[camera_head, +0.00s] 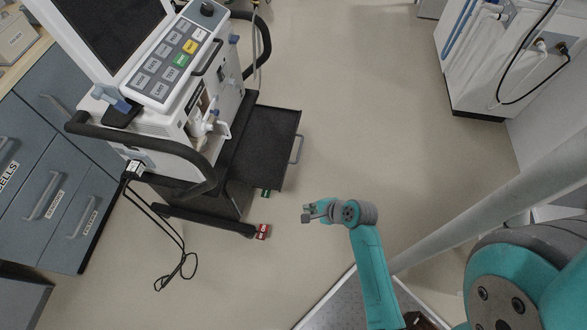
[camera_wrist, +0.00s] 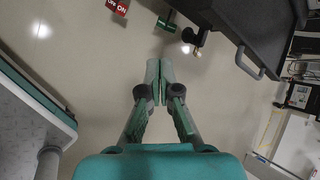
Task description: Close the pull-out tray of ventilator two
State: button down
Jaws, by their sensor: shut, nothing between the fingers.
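The ventilator (camera_head: 172,115) stands at the upper left in the head view, with a dark screen and a button panel. Its black pull-out tray (camera_head: 268,135) sticks out to the right, with a grey handle (camera_head: 297,149) on its outer edge. No number on this ventilator can be read. My gripper (camera_head: 306,214) is shut and empty, below and slightly right of the tray, apart from it. In the wrist view, my gripper (camera_wrist: 158,63) points up the picture, and the tray (camera_wrist: 250,22) with its handle (camera_wrist: 249,64) lies at the upper right.
A red caster tag (camera_head: 262,232) and a green one (camera_head: 267,193) show at the cart's base. Blue drawers (camera_head: 50,170) stand left, and a loose cable (camera_head: 180,265) lies on the floor. Another white unit (camera_head: 490,60) stands upper right. Open floor lies right of the tray.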

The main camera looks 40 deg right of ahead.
aim_at(233, 161)
jog(key=w+d+r+m+y, duration=0.2)
jog(key=w+d+r+m, duration=0.1)
jog(key=d, duration=0.3)
jog(key=w+d+r+m+y, duration=0.2)
jog(key=w+d+r+m, duration=0.1)
jog(key=d, duration=0.4)
jog(key=a+r+x, duration=0.1)
jog(key=x, duration=1.2)
jog(key=shift+w, duration=0.45)
jog(key=shift+w+a+r, duration=0.1)
jog(key=shift+a+r, duration=0.1)
jog(key=w+a, duration=0.3)
jog(key=w, duration=0.2)
jog(key=w+a, duration=0.4)
jog(key=w, duration=0.1)
jog(key=w+a, duration=0.4)
jog(key=w, duration=0.2)
jog(key=shift+w+a, duration=0.2)
jog(key=shift+w, duration=0.05)
